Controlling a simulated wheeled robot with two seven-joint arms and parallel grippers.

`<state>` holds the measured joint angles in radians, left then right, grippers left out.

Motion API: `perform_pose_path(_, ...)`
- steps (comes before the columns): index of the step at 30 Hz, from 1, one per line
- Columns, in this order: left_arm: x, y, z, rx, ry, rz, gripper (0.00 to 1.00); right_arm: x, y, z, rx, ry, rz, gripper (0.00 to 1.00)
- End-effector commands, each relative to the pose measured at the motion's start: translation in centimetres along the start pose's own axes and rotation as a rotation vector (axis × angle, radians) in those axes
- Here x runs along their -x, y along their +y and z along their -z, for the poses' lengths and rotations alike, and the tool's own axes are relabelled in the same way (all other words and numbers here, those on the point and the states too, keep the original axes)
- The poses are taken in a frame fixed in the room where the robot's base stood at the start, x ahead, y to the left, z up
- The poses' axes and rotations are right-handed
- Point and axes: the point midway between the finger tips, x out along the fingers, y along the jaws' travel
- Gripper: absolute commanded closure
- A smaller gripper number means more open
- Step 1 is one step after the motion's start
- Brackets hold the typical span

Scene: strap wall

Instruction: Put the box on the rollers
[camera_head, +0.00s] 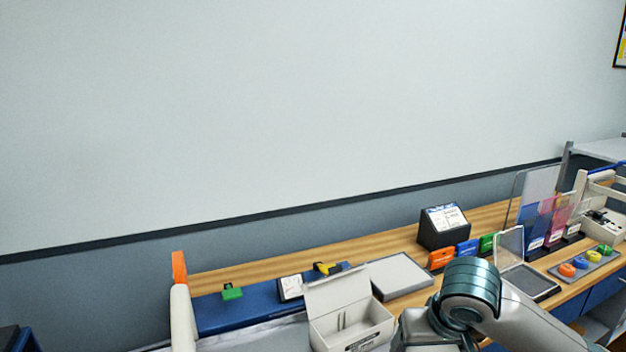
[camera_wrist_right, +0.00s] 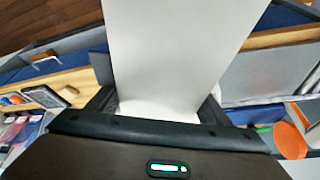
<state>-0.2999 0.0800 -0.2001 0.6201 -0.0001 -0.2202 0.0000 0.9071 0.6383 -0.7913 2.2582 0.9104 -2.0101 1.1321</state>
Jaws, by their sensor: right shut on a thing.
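The box (camera_head: 350,325) is off-white with its lid raised, a divider inside and a dark label on its front. It is at the bottom centre of the head view, just left of my right arm. In the right wrist view a broad pale panel of the box (camera_wrist_right: 180,45) stands between the fingers of my right gripper (camera_wrist_right: 160,103), which is shut on it. The gripper's fingers are hidden in the head view. My left gripper is not in view. I cannot clearly make out the rollers; a grey surface (camera_head: 255,338) shows at the bottom left.
A wooden bench runs along the wall. A blue mat (camera_head: 240,310) with a green clip (camera_head: 232,292) lies left of the box. A grey flat plate (camera_head: 400,275), a dark label stand (camera_head: 442,228) and coloured blocks stand behind and right. An orange-topped post (camera_head: 180,268) rises at left.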

Motion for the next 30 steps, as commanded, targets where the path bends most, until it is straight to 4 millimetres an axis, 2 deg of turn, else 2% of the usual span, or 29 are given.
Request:
perform_pose_path(1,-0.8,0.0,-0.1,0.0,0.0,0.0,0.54,-0.8,0.0,-0.3,-0.001,0.0,0.0,0.52)
perform_pose_path(12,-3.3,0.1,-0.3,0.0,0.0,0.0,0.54,-3.0,0.0,-1.2,-0.001,0.0,0.0,0.52)
perform_pose_path(30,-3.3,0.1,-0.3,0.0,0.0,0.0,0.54,-3.0,0.1,-1.2,0.001,0.002,-0.003,0.52)
